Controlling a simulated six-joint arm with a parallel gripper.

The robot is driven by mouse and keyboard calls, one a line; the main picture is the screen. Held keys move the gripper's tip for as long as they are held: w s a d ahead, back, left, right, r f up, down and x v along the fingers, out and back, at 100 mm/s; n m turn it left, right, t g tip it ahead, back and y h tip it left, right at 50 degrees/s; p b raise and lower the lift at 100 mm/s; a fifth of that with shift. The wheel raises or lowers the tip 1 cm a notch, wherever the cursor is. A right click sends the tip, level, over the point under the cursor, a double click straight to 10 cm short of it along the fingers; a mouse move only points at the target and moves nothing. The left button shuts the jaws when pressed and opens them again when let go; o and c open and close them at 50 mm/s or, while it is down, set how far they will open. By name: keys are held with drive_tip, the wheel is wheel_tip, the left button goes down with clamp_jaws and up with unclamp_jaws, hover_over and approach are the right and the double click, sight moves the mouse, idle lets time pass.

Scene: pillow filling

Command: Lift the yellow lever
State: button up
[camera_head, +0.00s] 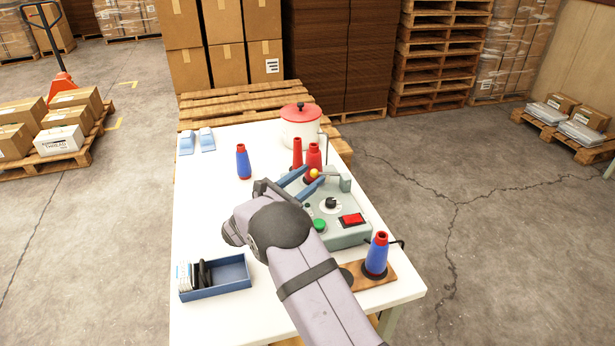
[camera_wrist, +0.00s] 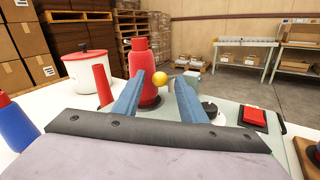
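The yellow lever shows as a round yellow knob (camera_head: 314,173) on a thin rod at the back of the grey-green machine (camera_head: 350,234). The knob also shows in the wrist view (camera_wrist: 159,78). My gripper (camera_head: 312,176) is open, with its two blue fingers reaching toward the knob. In the wrist view the knob appears between the fingertips, with a gap on each side. I cannot tell whether it lies between them in depth or just beyond. The rod runs right from the knob to a small grey block (camera_head: 345,182).
Red cones (camera_head: 297,152) stand close behind the fingers, with a white pot (camera_head: 300,128) with a red lid farther back. The machine has a green button (camera_head: 319,225) and a red switch (camera_head: 352,220). A blue-and-red cone (camera_head: 377,256) stands front right, a blue tray (camera_head: 222,288) front left.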

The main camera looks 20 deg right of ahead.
clamp_jaws()
drive_tip(key=shift+r, duration=0.1)
drive_tip(key=shift+d+r+m+g+y+p, duration=0.25)
drive_tip(key=shift+r+m+y+p, duration=0.1)
drive_tip(key=shift+r+y+p, duration=0.25)
drive_tip(key=shift+d+r+m+g+y+p, duration=0.15)
drive_tip(key=shift+r+m+g+y+p, duration=0.2)
drive_tip(key=shift+r, duration=0.35)
drive_tip(key=d+r+m+g+y+p, duration=0.1)
drive_tip(key=d+r+m+y+p, duration=0.2)
drive_tip(key=d+r+y+p, duration=0.3)
drive_tip(key=d+p, duration=0.1)
drive_tip(key=p, duration=0.2)
drive_tip(key=shift+d+g, duration=0.15)
drive_tip(key=shift+g, duration=0.15)
drive_tip(key=shift+y, duration=0.25)
